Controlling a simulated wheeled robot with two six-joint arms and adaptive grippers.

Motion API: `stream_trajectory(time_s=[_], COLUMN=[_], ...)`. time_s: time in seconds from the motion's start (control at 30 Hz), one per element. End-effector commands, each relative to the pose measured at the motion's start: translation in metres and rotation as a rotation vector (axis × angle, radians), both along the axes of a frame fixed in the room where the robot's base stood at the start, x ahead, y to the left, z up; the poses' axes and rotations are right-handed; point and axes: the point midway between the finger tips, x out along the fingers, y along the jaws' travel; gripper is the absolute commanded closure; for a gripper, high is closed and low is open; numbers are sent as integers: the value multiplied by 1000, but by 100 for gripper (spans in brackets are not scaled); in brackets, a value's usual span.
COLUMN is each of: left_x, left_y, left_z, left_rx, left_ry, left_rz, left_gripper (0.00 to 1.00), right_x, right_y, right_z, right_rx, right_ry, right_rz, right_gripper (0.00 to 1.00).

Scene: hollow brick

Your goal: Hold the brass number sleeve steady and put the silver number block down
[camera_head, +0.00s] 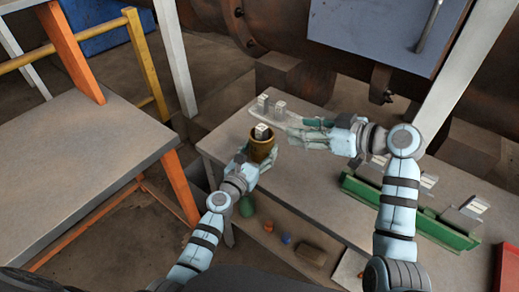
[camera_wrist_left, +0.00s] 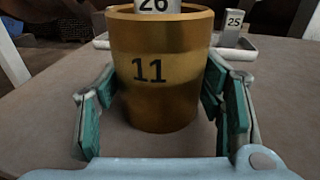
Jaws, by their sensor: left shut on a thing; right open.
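The brass number sleeve (camera_head: 262,150), marked 11, stands upright over the grey table; it fills the middle of the left wrist view (camera_wrist_left: 157,85). My left gripper (camera_head: 258,160) is shut on it, with green-padded fingers on both sides. A silver number block (camera_head: 262,131) marked 26 sticks up out of the sleeve's open top; its lower part is hidden inside. It also shows in the left wrist view (camera_wrist_left: 157,6). My right gripper (camera_head: 293,131) is open and empty, just right of the sleeve and apart from the block.
Silver blocks (camera_head: 281,107) stand on a pale tray (camera_head: 291,119) behind the sleeve; one reads 25 (camera_wrist_left: 235,27). A green rack (camera_head: 410,215) with more blocks lies right. Small items, including an orange ball (camera_head: 268,226), are on a lower shelf.

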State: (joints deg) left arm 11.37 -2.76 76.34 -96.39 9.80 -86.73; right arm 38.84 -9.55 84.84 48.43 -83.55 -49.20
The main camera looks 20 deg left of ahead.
Motion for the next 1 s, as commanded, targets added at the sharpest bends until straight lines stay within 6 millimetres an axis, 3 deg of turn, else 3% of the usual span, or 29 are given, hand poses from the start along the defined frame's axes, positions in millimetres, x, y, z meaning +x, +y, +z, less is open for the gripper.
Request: stream_trajectory(time_s=[0.07,0.1,0.23,0.57,0.67,1.0], left_x=[0,0,0,-1,-10,-95], left_y=[0,0,0,0,2,18], left_z=[0,0,0,0,0,4], left_rx=[1,1,1,1,1,2], left_ry=[1,1,1,0,0,2], left_rz=[0,0,0,0,0,0], left_gripper=[84,37,16,15,15,15], right_x=[0,0,0,0,0,0], right_y=[0,0,0,1,1,1], right_z=[0,0,0,0,0,0], right_rx=[0,1,1,1,1,1], right_ry=[0,0,0,-1,-1,0], right_rz=[0,0,0,0,0,0], right_gripper=[54,54,54,54,54,54])
